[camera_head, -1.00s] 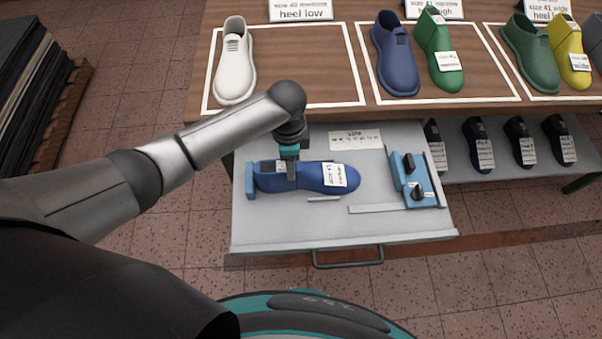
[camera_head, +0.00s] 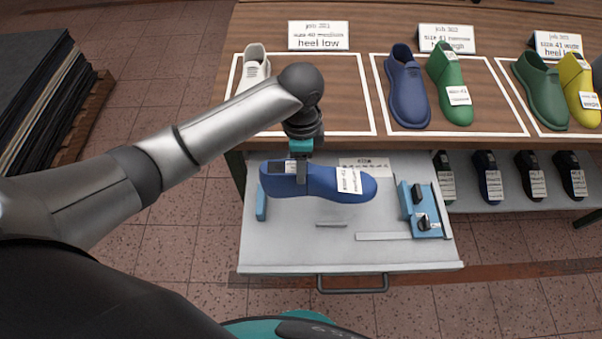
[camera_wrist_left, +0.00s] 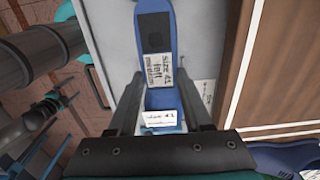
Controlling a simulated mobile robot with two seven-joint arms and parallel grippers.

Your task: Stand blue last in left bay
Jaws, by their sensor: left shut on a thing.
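The blue last (camera_head: 319,180) hangs level above the open grey drawer, its toe to the right in the head view, with white labels on it. My left gripper (camera_head: 301,178) is shut on it near the heel end. In the left wrist view the blue last (camera_wrist_left: 154,40) lies between the two fingers of my left gripper (camera_wrist_left: 162,112), and a label reads size 41 left.
The drawer (camera_head: 290,248) holds a blue measuring fixture (camera_head: 425,212) at its right. The middle bay has a blue shoe (camera_head: 406,88) and a green last (camera_head: 449,85). The left bay's right part is bare.

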